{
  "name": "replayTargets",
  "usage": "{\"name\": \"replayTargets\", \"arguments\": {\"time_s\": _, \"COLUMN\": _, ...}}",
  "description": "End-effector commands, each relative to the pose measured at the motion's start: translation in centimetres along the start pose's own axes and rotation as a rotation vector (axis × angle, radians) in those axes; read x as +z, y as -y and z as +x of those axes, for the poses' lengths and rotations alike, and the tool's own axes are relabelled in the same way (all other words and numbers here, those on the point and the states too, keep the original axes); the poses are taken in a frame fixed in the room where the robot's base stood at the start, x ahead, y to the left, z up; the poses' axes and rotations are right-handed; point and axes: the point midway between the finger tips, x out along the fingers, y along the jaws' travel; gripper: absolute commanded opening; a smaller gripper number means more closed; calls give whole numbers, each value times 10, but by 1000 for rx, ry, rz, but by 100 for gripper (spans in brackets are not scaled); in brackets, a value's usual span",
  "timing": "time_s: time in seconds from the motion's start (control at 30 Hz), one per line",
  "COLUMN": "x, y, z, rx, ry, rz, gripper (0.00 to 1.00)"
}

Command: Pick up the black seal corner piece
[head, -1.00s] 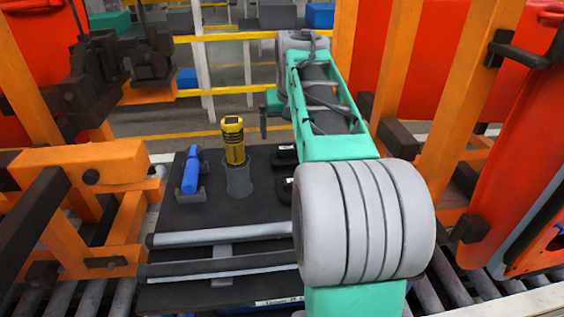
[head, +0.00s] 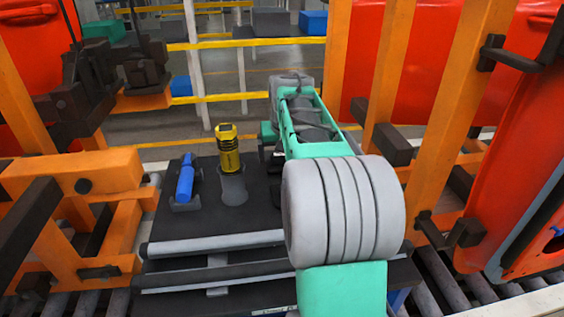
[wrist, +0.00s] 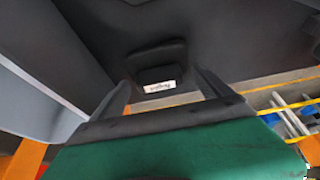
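In the wrist view, a black piece with rounded edges and a small white label, which looks like the black seal corner piece (wrist: 158,58), rests on the dark tabletop (wrist: 235,40). My gripper (wrist: 161,80) is open, its two dark fingers apart with the labelled edge of the piece showing between and just beyond them. I cannot tell whether the fingers touch it. In the head view my arm hides the gripper and nearly all of the area with the black pieces.
On the dark table, a yellow-and-black tool (head: 228,150) stands in a grey holder, and a blue tool (head: 185,178) sits in a cradle. Long seal strips (head: 215,243) lie along the near edge. Orange frames (head: 95,175) with red doors (head: 440,60) flank both sides.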

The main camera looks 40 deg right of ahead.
Motion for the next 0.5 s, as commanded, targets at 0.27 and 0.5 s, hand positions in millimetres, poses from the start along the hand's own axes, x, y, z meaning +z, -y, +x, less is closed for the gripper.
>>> {"name": "replayTargets", "arguments": {"time_s": 0.27, "x": 0, "y": 0, "z": 0, "rx": 0, "ry": 0, "rz": -1, "gripper": 65}}
{"name": "replayTargets", "arguments": {"time_s": 0.5, "x": 0, "y": 0, "z": 0, "rx": 0, "ry": 0, "rz": -1, "gripper": 45}}
